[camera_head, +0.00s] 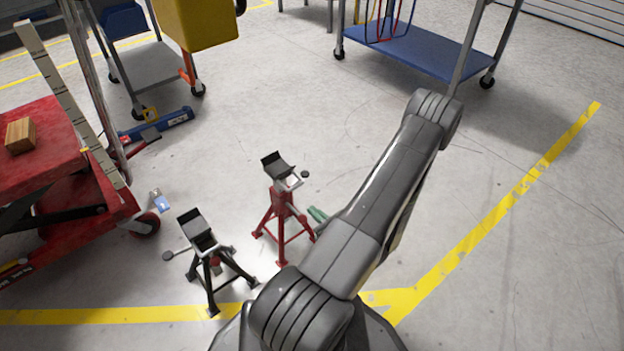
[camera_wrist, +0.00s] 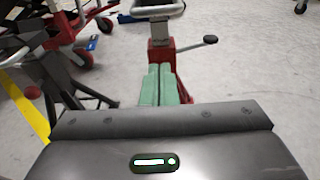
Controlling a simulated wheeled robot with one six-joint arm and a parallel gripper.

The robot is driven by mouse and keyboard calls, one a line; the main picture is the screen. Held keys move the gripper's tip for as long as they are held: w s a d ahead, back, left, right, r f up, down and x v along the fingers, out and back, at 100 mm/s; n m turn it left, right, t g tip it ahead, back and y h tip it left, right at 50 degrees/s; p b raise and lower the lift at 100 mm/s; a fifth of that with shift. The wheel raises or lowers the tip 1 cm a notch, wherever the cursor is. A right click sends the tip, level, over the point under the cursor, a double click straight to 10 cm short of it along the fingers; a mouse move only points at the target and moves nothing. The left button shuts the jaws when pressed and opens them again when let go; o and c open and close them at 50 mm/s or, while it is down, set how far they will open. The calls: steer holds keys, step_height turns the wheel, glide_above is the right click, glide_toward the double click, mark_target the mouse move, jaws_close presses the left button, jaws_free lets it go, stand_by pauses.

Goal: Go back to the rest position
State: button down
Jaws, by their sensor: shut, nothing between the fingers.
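My gripper (camera_wrist: 160,72) shows in the wrist view as two green fingers side by side, pressed together with a thin seam between them and nothing held. In the head view only its green tips (camera_head: 318,214) show at the left edge of my arm, which hides the rest. The red jack stand (camera_head: 281,200) stands upright just left of the tips. In the wrist view its red post (camera_wrist: 161,54) is behind the fingers, which partly hide it; I cannot tell whether they touch. A black jack stand (camera_head: 204,242) stands to its left.
A red lift cart (camera_head: 118,208) with a wooden block (camera_head: 20,135) on it is at the left. A blue floor jack (camera_head: 170,124) lies behind. A grey trolley (camera_head: 150,68) and a blue cart (camera_head: 425,50) stand farther back. The floor at right is clear.

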steer(key=w+a+r+p, duration=0.2)
steer(key=w+a+p, duration=0.1)
steer(key=w+a, duration=0.2)
steer(key=shift+w, duration=1.15)
steer(key=shift+a, duration=0.1)
